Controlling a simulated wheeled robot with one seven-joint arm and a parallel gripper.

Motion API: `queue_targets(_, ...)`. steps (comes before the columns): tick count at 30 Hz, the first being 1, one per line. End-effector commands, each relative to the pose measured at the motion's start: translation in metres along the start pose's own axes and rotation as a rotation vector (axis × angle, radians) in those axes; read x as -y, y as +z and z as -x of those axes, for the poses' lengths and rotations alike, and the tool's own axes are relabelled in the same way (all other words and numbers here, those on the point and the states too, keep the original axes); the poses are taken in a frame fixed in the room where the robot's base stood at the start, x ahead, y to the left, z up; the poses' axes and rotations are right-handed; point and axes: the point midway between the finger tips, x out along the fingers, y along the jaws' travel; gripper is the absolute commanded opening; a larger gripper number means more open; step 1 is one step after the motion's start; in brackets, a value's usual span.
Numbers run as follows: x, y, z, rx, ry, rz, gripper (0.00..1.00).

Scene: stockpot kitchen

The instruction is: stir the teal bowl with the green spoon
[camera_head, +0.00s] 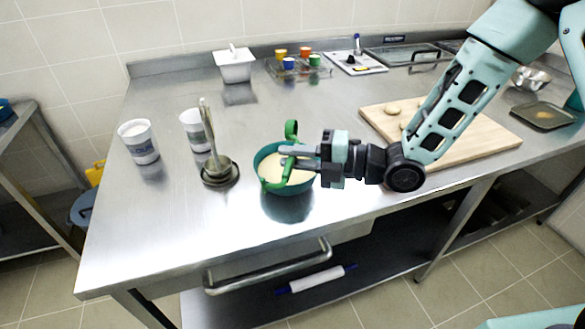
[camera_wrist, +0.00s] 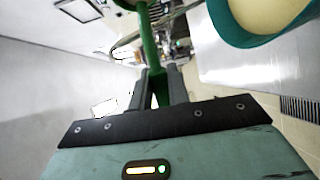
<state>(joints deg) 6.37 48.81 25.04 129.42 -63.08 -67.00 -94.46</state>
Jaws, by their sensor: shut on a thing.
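The teal bowl (camera_head: 290,207) holds a cream-coloured content and stands near the front edge of the steel table. My gripper (camera_head: 285,157) is shut on the green spoon (camera_head: 291,131) and is over the bowl from the right. The spoon's upper end rises above the fingers; its lower part slants down near the bowl's left front side. Whether its lower end touches the content, I cannot tell. In the wrist view the green spoon (camera_wrist: 149,38) runs up from between the fingers, and the teal bowl (camera_wrist: 232,36) is at the upper right.
Left of the bowl are a dark round stand with upright utensils (camera_head: 220,173) and two white cups (camera_head: 139,142) (camera_head: 195,130). A wooden board (camera_head: 470,150) with round pieces lies right. A white container (camera_head: 235,66) and a rack of coloured jars (camera_head: 297,68) stand behind.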

Motion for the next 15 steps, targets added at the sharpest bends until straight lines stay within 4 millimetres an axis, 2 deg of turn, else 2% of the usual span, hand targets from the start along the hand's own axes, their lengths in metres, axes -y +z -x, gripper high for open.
queue_targets(1,0.0075,0.0003,0.0002,0.001,0.021,0.000,0.00)
queue_targets(15,0.0114,0.0003,0.0049,0.001,0.218,0.000,0.00)
